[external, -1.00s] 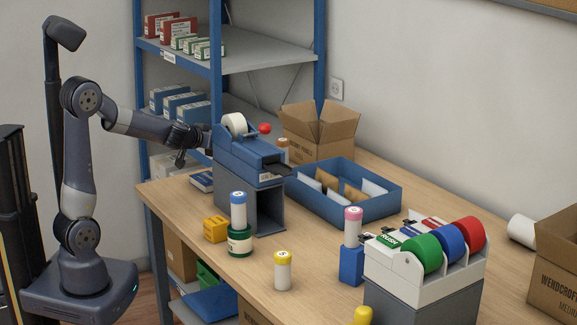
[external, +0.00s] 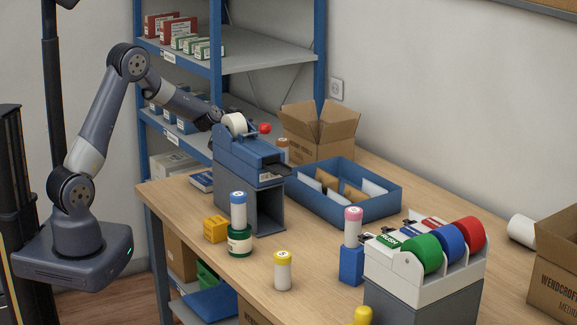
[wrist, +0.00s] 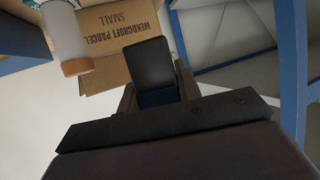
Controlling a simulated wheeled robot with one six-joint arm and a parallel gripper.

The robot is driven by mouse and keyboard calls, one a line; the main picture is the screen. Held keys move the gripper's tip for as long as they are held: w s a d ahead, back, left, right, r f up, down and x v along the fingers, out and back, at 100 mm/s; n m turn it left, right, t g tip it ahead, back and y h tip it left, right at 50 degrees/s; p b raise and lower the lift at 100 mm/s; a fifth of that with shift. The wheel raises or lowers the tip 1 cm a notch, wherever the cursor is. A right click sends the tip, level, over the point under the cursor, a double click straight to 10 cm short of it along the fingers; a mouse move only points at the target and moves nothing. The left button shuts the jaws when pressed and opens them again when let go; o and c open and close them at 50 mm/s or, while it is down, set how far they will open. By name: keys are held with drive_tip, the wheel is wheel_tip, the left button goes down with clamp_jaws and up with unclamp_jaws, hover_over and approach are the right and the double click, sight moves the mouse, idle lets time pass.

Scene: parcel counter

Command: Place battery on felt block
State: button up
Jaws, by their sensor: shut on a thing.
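My gripper (wrist: 155,88) is shut on a dark grey block with a blue lower part (wrist: 152,62), held between the two fingers in the wrist view. In the external view my gripper (external: 219,118) is raised beside the white roll of the blue dispenser (external: 247,152); its fingertips and the held block are hidden there. I cannot tell for sure whether the held block is the battery or the felt block. A yellow block (external: 215,229) lies bare on the counter. A blue block (external: 351,266) carries a pink-capped white cylinder (external: 352,228).
A blue-capped cylinder (external: 238,211) stands on a green roll (external: 239,241). A yellow-capped cylinder (external: 283,271) stands in front. A blue tray (external: 375,204), an open carton (external: 319,133) and a label-roll stand (external: 395,268) take up room. A brown-capped cylinder (wrist: 70,45) is near the carton.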

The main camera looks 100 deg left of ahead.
wheel_tip(320, 180, down, 8)
drive_tip(key=shift+b, duration=0.55)
drive_tip(key=shift+f, duration=0.15)
drive_tip(key=o, duration=1)
drive_tip(key=shift+r, duration=0.25)
drive_tip(key=b+v, duration=0.1)
drive_tip(key=v, duration=1.1)
